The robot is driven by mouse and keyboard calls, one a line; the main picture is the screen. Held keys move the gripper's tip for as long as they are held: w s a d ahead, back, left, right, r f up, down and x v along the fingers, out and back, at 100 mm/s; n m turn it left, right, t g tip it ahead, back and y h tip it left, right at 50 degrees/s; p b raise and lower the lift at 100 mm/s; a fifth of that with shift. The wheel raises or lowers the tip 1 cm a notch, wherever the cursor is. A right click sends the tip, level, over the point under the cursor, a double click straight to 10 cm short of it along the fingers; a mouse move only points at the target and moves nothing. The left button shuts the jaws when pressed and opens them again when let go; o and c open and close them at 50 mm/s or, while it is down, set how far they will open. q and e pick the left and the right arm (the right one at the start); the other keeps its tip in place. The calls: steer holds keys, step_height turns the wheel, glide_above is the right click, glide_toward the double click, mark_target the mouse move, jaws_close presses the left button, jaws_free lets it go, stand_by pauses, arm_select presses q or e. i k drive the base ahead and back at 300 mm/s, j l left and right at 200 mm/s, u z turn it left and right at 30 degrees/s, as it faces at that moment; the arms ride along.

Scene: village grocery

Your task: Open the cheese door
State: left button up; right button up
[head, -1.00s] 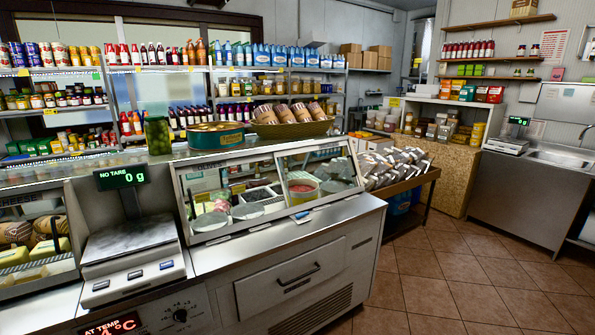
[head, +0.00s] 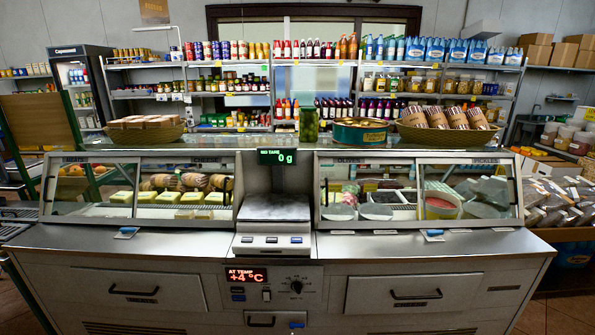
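The glass-fronted display case has a left bay with two panes. The cheese door (head: 186,190) is the right pane of that bay, under a CHEESE label (head: 207,160). Pale yellow blocks (head: 160,197) and wrapped round pieces (head: 193,181) show behind it. The left pane (head: 88,190) is under a label that seems to read MEATS. A frame post stands between the panes. The cheese door looks shut, but reflections make its exact edges hard to tell. A small blue-topped piece (head: 126,232) sits on the ledge below the left pane. Neither gripper is in view.
A scale (head: 274,212) reading 0 g stands between the left bay and the right bay (head: 415,192), labelled OLIVES and PICKLES. A steel ledge (head: 180,240) runs in front. A basket (head: 147,132), jar (head: 309,124) and green tin (head: 359,133) stand on top.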

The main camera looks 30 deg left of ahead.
mark_target(200, 159)
steer(key=u, duration=1.85)
